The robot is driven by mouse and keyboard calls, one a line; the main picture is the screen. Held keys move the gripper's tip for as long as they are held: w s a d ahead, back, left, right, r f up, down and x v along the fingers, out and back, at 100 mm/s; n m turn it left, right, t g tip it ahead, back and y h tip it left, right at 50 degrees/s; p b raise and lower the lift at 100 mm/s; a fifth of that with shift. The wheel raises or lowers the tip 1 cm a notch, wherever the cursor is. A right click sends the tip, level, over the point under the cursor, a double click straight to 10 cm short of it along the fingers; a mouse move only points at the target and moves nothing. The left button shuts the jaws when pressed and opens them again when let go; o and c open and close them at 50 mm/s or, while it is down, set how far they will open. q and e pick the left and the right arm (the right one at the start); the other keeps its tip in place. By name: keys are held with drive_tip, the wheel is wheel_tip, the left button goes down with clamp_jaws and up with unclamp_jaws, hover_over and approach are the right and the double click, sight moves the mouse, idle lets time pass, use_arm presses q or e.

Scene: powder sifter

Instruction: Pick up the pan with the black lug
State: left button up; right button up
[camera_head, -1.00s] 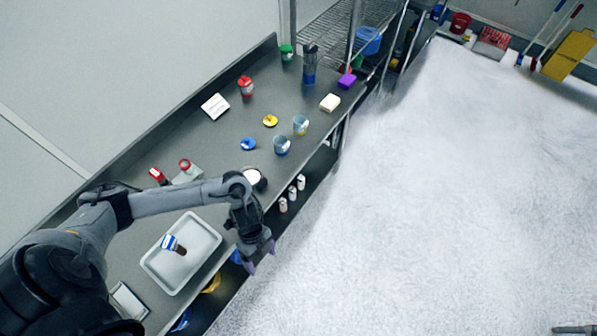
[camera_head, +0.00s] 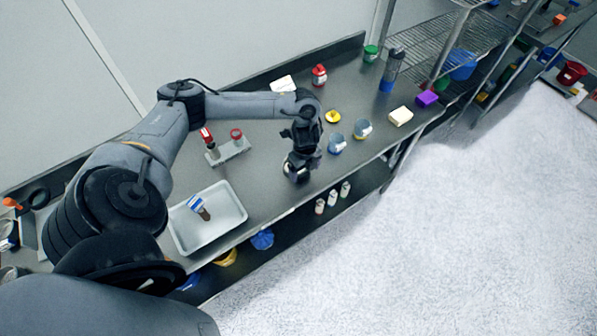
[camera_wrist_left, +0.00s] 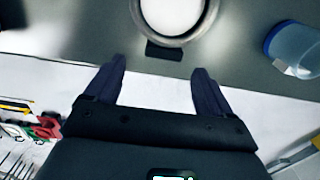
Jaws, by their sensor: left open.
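The pan (camera_wrist_left: 182,41) is a round, light-rimmed dish with white contents, at the top of the left wrist view. Its black lug (camera_wrist_left: 164,52) faces my left gripper, near the counter's edge. My left gripper (camera_wrist_left: 159,70) is open and empty, with one fingertip to either side of the lug and a little short of it. In the head view my left gripper (camera_head: 297,169) hangs over the front of the counter and largely hides the pan. I cannot tell from these views how high the fingers are. My right gripper is not in view.
A clear cup with blue in it (camera_head: 336,143) stands right of the gripper; another (camera_head: 362,129) is beyond it. A white tray (camera_head: 238,221) lies to the left on the counter (camera_head: 262,190). A small rack (camera_head: 234,150) stands behind. Open floor lies in front.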

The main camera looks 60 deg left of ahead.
sight(304, 175)
use_arm(q)
drive_tip(key=shift+w+a+f, duration=0.1)
drive_tip(key=shift+a+f, duration=0.15)
drive_tip(key=shift+f, duration=1.15)
drive_tip(key=shift+w+a+f, duration=0.1)
drive_tip(key=shift+a+f, duration=0.1)
drive_tip(key=shift+f, duration=1.15)
drive_tip(key=c, duration=1.2)
